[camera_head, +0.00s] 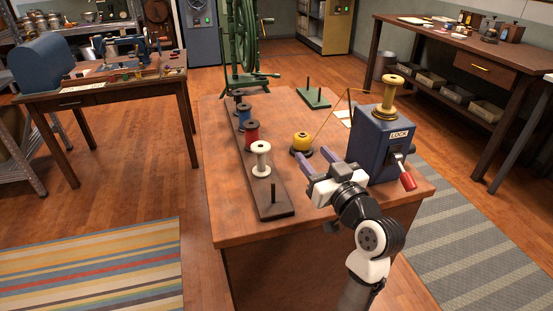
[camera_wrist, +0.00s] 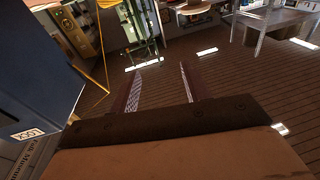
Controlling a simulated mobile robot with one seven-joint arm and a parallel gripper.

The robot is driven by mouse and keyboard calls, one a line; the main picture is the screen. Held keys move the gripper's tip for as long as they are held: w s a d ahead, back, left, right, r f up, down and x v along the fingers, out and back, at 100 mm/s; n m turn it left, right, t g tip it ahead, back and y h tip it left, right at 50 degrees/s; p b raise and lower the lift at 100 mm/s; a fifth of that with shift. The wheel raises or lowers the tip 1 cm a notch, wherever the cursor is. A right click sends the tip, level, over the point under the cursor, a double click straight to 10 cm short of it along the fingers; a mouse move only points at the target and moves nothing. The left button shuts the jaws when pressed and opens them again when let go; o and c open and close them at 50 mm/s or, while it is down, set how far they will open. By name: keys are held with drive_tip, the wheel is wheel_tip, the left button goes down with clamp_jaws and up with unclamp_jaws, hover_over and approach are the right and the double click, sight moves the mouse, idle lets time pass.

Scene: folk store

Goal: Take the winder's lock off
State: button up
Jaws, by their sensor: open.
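The winder (camera_head: 368,148) is a dark blue box at the right end of the wooden table, with a yellow-brown spool (camera_head: 384,104) on top. A white LOCK label (camera_head: 399,134) is on its right-hand face. Below the label a lever with a red grip (camera_head: 407,181) slants down and outward. My gripper (camera_head: 309,154) is open and empty, above the table to the left of the winder and apart from it. In the wrist view the open fingers (camera_wrist: 160,84) show nothing between them; the winder's blue side (camera_wrist: 38,68) and label (camera_wrist: 27,133) are at the left.
A yellow yarn cone (camera_head: 302,143) stands left of the winder, its thread rising to a thin guide arm. A wooden rack (camera_head: 274,210) with several spools runs along the table's left. A green spinning wheel (camera_head: 243,50) and green peg stand (camera_head: 314,98) are behind.

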drive_tip(key=a+n+y+b, duration=0.1)
drive_tip(key=a+b, duration=0.1)
drive_tip(key=a, duration=0.6)
drive_tip(key=shift+w+a+r+y, duration=0.15)
drive_tip(key=shift+w+r+y, duration=0.15)
drive_tip(key=shift+w+r, duration=0.15)
